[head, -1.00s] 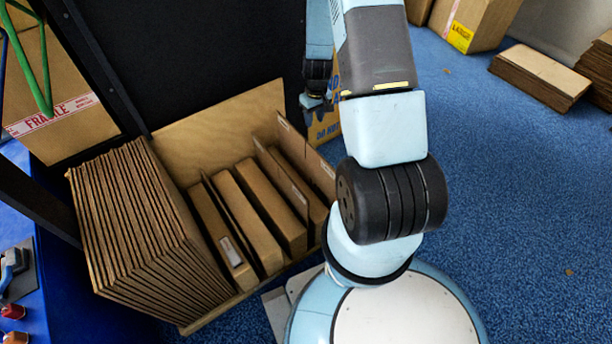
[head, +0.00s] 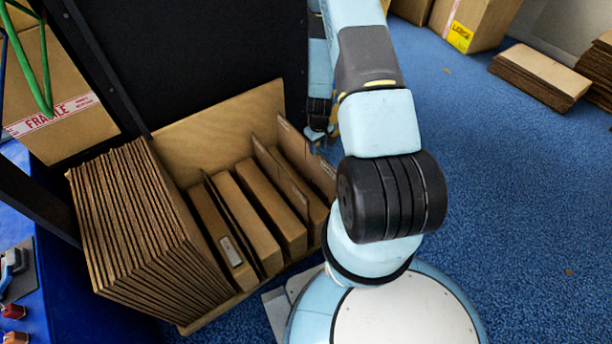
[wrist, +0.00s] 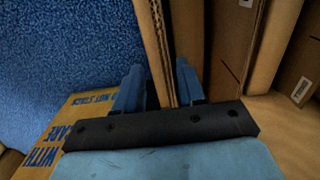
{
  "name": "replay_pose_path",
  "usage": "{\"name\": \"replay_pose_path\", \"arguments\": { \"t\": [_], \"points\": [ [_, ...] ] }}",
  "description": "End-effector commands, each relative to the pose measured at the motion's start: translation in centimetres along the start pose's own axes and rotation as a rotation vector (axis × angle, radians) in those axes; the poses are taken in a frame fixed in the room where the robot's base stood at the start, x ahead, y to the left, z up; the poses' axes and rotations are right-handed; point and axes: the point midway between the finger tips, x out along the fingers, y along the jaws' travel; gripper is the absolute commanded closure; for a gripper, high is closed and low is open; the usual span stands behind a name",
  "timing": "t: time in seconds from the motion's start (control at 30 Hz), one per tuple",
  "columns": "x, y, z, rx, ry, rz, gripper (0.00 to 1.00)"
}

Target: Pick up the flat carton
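In the wrist view my gripper (wrist: 158,72) has its two blue fingers apart, one on each side of the edge of an upright flat brown carton (wrist: 156,40). A gap shows between the left finger and the carton; the right finger is close to it, and I cannot tell if it touches. In the head view my gripper (head: 318,132) is partly hidden behind my arm, at the right side of a wooden rack (head: 215,125). Upright flat cartons stand in the rack, one at its right end (head: 312,165).
A thick stack of flat sheets (head: 145,235) fills the rack's left side. A box with blue print (wrist: 75,125) stands close at left in the wrist view. A dark panel (head: 200,60) rises behind the rack.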

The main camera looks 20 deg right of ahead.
Motion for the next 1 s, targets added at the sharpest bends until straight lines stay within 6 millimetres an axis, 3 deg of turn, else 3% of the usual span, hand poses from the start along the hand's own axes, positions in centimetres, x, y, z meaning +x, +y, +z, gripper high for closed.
{"name": "replay_pose_path", "arguments": {
  "t": [0.27, 0.63, 1.0],
  "points": [
    [1.4, -0.1, 0.0, -0.001, 0.000, 0.000, 0.61],
    [5.5, -0.7, 0.3, 0.001, 0.000, -0.001, 0.61],
    [6.2, -0.7, 0.3, 0.001, 0.000, 0.000, 0.61]
  ]
}}
